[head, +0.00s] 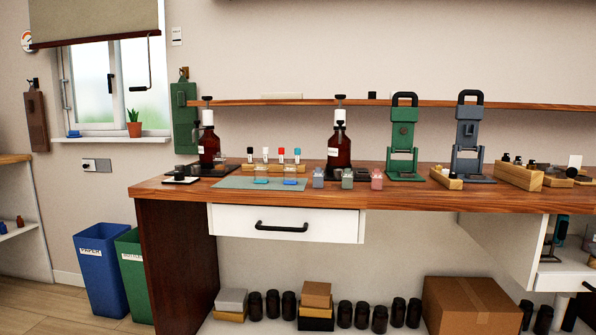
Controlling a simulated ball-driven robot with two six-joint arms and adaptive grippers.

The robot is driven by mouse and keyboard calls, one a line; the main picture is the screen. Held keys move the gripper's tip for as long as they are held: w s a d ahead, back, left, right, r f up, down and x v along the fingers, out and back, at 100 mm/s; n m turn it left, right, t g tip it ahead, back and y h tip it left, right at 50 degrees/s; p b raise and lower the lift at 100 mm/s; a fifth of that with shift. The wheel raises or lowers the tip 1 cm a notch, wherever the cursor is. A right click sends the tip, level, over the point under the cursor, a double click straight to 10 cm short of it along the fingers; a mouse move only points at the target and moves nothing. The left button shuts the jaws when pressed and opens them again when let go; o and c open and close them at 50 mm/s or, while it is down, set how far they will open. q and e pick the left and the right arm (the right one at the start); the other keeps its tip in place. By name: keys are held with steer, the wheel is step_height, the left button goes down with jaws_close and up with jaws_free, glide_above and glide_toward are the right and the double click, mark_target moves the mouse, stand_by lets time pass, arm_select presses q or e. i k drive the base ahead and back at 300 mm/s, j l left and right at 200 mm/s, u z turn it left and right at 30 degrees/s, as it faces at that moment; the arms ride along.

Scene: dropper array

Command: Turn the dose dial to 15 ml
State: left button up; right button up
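Two brown bottles with white and black dispenser tops stand on the wooden bench: the left bottle (208,146) near its left end, the right bottle (339,150) near the middle. A small black knob sits on a white plate (181,179) at the bench's left end. I cannot tell which of these parts is the dose dial, and no scale or 15 ml mark is readable at this distance. Neither of my grippers shows in the head view.
The bench (409,195) also holds a grey-green mat (232,183), capped vials, a green press (404,140), a grey press (468,140) and a wooden rack (518,177). A white drawer (286,223) is below. Blue (101,266) and green bins stand left; boxes and dark jars are beneath.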

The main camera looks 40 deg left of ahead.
mark_target(179, 176)
steer(key=j+u, duration=0.1)
steer(key=u, duration=1.75)
